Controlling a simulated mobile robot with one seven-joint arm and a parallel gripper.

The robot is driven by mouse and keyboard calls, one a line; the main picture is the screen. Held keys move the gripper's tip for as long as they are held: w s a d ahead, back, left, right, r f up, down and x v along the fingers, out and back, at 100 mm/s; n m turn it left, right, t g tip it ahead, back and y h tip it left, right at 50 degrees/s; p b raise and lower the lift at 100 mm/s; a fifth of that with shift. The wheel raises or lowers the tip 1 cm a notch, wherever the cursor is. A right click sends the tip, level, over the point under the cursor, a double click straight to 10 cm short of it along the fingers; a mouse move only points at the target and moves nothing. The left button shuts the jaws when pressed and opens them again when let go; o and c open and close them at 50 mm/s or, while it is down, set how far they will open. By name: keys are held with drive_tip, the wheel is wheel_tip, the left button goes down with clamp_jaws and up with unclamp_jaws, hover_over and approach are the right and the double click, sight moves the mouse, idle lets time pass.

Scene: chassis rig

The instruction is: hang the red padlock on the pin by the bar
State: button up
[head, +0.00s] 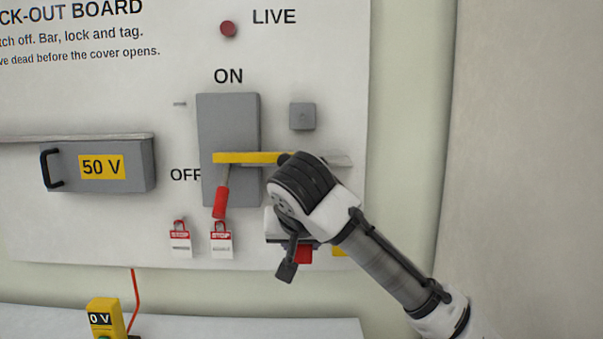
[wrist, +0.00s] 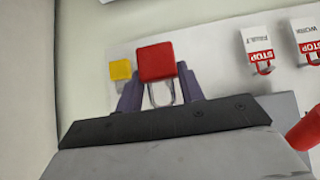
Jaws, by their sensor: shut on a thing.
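The red padlock (wrist: 156,61) is between the two purple fingers of my gripper (wrist: 160,88), with its metal shackle towards the palm in the wrist view. My gripper is shut on it. In the head view a part of the red padlock (head: 304,255) shows below my wrist, near the board's lower edge. The yellow bar (head: 235,158) lies level across the grey switch box (head: 228,120); its right part passes behind my arm. I cannot make out the pin; my arm covers the area right of the switch.
A yellow padlock (head: 340,250) is just right of the red one. Two STOP tags (head: 181,240) (head: 221,241) hang left of my gripper. The red switch handle (head: 219,203) points down by OFF. A small grey block (head: 302,116) sits above my wrist. A 50 V cover (head: 130,165) is at left.

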sight(302, 117)
drive_tip(key=s+r+p, duration=0.3)
drive_tip(key=r+p, duration=0.1)
drive_tip(key=r, duration=0.7)
drive_tip(key=s+r+p, duration=0.2)
drive_tip(key=r+p, duration=0.3)
drive_tip(key=r, duration=0.5)
drive_tip(key=shift+w+d+f+p, duration=0.1)
drive_tip(key=shift+w+p, duration=0.55)
drive_tip(key=shift+w, duration=1.4)
drive_tip(key=shift+w+d+p, duration=0.1)
drive_tip(key=shift+w+p, duration=0.55)
drive_tip(key=shift+w, duration=1.35)
drive_tip(key=shift+w+f, duration=0.25)
drive_tip(key=shift+w, duration=0.5)
drive_tip(key=o, duration=1.1)
